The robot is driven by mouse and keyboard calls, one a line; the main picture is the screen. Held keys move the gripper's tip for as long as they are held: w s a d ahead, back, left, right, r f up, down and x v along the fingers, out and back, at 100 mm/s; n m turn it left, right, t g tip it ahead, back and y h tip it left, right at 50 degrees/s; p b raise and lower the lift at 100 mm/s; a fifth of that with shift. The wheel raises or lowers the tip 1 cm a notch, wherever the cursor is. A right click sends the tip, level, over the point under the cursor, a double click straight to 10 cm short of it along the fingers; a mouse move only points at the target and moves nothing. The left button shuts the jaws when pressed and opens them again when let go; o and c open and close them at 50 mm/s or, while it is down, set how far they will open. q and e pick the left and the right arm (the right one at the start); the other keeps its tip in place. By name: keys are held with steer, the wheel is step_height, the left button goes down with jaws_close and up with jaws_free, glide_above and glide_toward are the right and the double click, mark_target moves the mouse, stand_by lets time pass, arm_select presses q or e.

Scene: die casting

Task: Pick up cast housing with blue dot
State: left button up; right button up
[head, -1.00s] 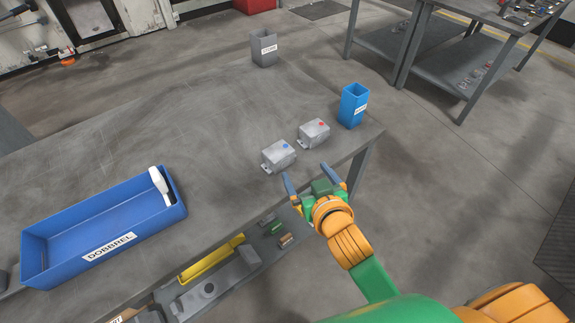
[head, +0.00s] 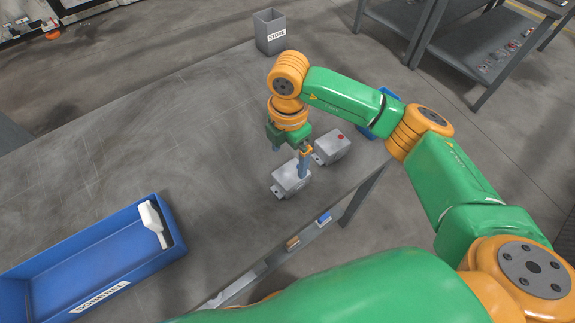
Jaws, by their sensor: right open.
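The cast housing with the blue dot (head: 287,182) is the left one of two grey housings on the table. In the earlier frame its blue dot shows; now my gripper covers that part of its top. My right gripper (head: 290,160) is open and points down over this housing, one finger in front of its right part and the other at its far left. I cannot tell whether the fingers touch it. The housing with the red dot (head: 331,148) sits just to the right, apart from it. My left gripper is out of view.
A blue bin (head: 60,262) holding a white object (head: 152,222) stands at lower left. A grey container labelled STORE (head: 269,30) stands at the back. A blue container (head: 368,131) is partly hidden behind my right arm. The table's left middle is clear.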

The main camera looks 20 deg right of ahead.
mark_target(291, 173)
steer(key=shift+s+d+f+p, duration=0.1)
steer(key=shift+s+f+p, duration=0.65)
steer(key=shift+f, duration=0.25)
step_height(291, 173, down, 3)
steer(key=shift+d+f, duration=0.1)
steer(key=shift+f, duration=0.1)
steer(key=shift+w+f, duration=0.2)
steer(key=shift+f, duration=0.2)
steer(key=shift+s+r, duration=0.1)
steer(key=c, duration=0.7)
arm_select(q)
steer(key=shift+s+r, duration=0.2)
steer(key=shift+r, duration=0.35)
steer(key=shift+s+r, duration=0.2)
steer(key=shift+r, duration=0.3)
arm_select(e)
jaws_close()
